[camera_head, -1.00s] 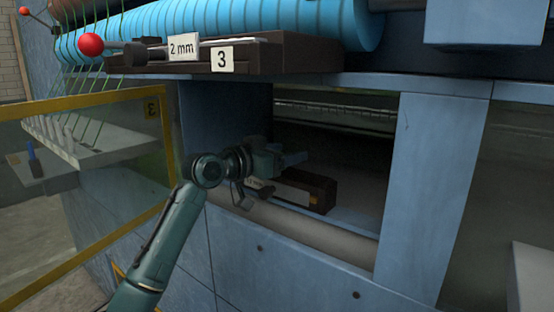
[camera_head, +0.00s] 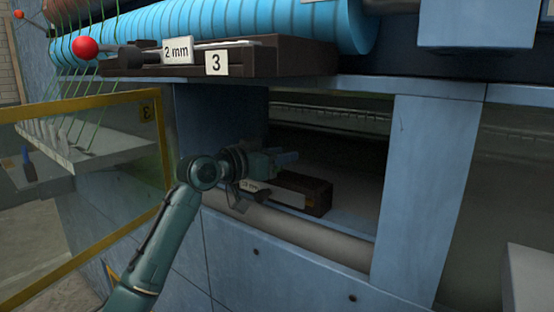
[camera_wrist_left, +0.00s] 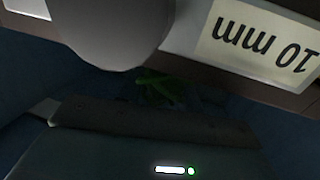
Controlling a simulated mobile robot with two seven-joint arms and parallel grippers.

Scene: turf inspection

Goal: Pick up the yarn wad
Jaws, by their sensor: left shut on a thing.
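The yarn wad (camera_wrist_left: 158,88) is a small, dark green tangle in the middle of the left wrist view, partly lost in shadow. My left gripper (camera_head: 288,158) reaches into the machine's dark opening, above a brown box. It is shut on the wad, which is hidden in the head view. The wrist view shows a dark part of the gripper just below the wad. My right gripper is in neither view.
The brown box (camera_head: 318,197) has a label that reads 10 mm (camera_wrist_left: 258,43) upside down in the wrist view. A pale roller (camera_head: 300,228) runs along the opening's front edge. A blue post (camera_head: 425,190) bounds the right. A yellow-framed clear panel (camera_head: 80,235) stands left.

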